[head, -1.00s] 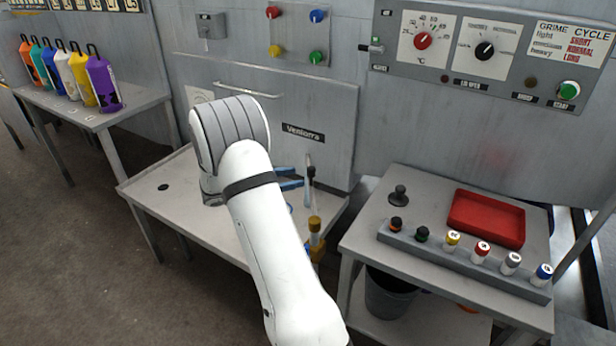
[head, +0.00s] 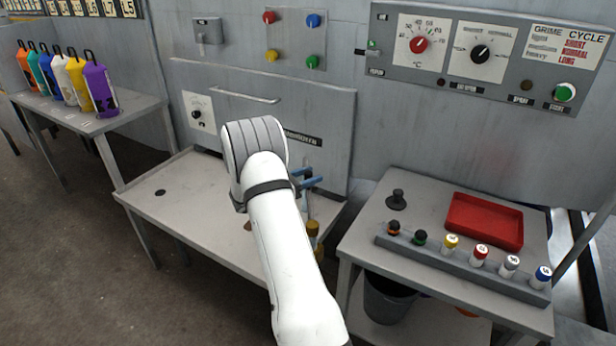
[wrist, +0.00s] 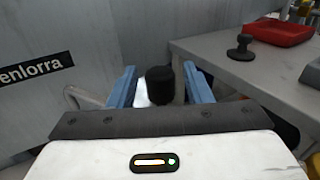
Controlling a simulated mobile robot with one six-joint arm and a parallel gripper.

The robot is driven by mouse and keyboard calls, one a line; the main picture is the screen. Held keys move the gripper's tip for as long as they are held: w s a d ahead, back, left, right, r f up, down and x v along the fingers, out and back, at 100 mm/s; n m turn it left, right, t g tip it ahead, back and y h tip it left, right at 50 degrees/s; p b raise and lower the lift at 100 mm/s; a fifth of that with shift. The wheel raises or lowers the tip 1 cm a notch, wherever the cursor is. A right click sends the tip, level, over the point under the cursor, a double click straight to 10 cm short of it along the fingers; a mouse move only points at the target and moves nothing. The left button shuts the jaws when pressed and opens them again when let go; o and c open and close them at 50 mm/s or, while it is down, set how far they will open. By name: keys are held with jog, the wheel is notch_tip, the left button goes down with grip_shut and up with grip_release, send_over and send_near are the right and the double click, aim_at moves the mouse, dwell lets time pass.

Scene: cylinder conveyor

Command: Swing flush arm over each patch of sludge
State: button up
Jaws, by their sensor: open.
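My gripper (head: 307,179) has blue fingers and is above the right side of the low grey wash table. In the wrist view my gripper (wrist: 159,74) is open, with a black knob (wrist: 160,88) between its fingers; contact cannot be told. The knob looks like the top of the flush arm. A yellow-brown fitting (head: 313,230) below my gripper looks like part of the flush arm, but my arm hides much of it. A small brown patch, possibly sludge (head: 247,226), shows on the table beside my arm. Other patches may be hidden.
The wash table (head: 190,205) has a dark drain hole (head: 160,193) at left. A right-hand table (head: 415,205) holds a red tray (head: 485,218), a black knobbed piece (head: 396,199) and a rack (head: 460,268) of capped vials. The machine wall stands close behind.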

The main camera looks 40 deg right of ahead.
jog(key=shift+c, duration=0.2)
grip_shut()
jog(key=shift+a, duration=0.1)
